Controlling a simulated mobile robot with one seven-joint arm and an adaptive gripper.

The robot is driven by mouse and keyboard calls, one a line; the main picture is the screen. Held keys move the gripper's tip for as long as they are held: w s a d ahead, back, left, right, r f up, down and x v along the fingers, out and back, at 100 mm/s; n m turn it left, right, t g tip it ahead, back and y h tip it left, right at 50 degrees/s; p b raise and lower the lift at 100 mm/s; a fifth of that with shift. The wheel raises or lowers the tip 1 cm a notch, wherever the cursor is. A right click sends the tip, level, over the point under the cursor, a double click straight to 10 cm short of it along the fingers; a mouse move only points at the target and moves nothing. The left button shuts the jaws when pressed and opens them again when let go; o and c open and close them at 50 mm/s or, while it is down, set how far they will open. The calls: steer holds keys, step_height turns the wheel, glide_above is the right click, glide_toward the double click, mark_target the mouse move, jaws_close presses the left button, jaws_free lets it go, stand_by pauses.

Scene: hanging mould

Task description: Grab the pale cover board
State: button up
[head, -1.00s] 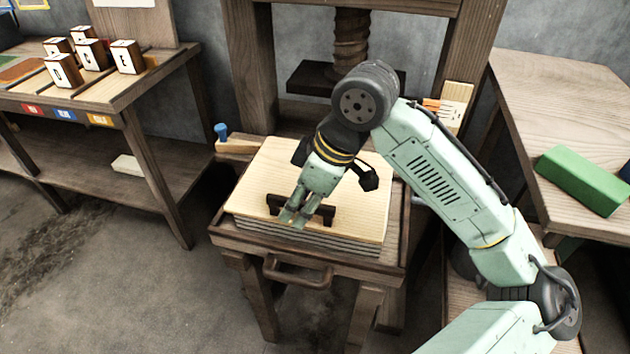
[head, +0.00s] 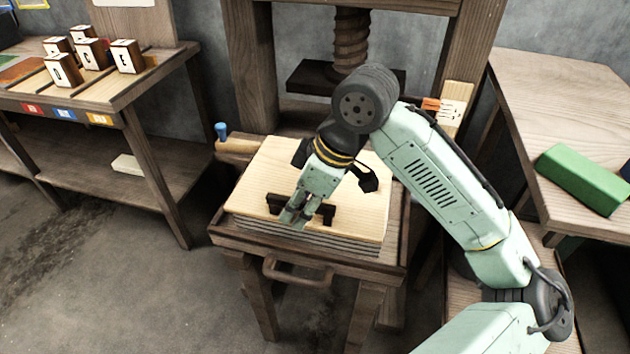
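The pale cover board (head: 366,205) lies flat on top of a stack of thin grey sheets (head: 300,237) in a wooden press bed (head: 228,233). A dark handle (head: 328,212) stands up from the board near its front edge. My gripper (head: 293,218) points down at this handle, with its fingers at the middle of the handle's bar. The fingers cover part of the handle. The gap between the fingertips is too small here to tell whether they are closed on it.
A wooden press with a thick screw (head: 350,40) and dark plate (head: 318,78) stands behind the board. A table at left holds several letter blocks (head: 126,56). A table at right holds a green block (head: 583,180). A blue-topped peg (head: 221,132) is beside the bed.

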jaws_close()
stand_by(0.7)
